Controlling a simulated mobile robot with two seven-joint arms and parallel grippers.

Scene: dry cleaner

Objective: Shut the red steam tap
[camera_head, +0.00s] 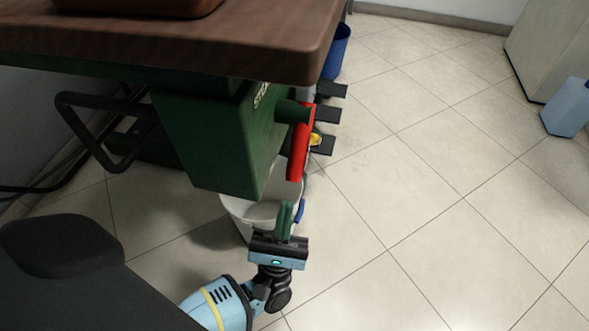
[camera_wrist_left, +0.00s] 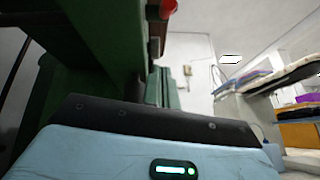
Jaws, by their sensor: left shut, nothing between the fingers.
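The red tap (camera_head: 300,150) sticks out from the right side of a dark green box (camera_head: 215,140) under the wooden tabletop. It shows as a red upright shape, seen nearly edge-on. My left gripper (camera_head: 285,215) is below the tap, pointing up toward it, with its green fingers together and empty. In the picture the fingertips are a little below the tap's lower end; no contact shows. In the left wrist view, a bit of the red tap (camera_wrist_left: 168,8) shows at the top edge, above the shut fingers (camera_wrist_left: 160,85). My right gripper is not in view.
A white bucket (camera_head: 240,207) stands on the floor behind my left gripper. The wooden tabletop (camera_head: 200,50) overhangs the green box. Black pedals (camera_head: 328,113) and a blue bin (camera_head: 337,52) are beyond the tap. The tiled floor to the right is mostly clear.

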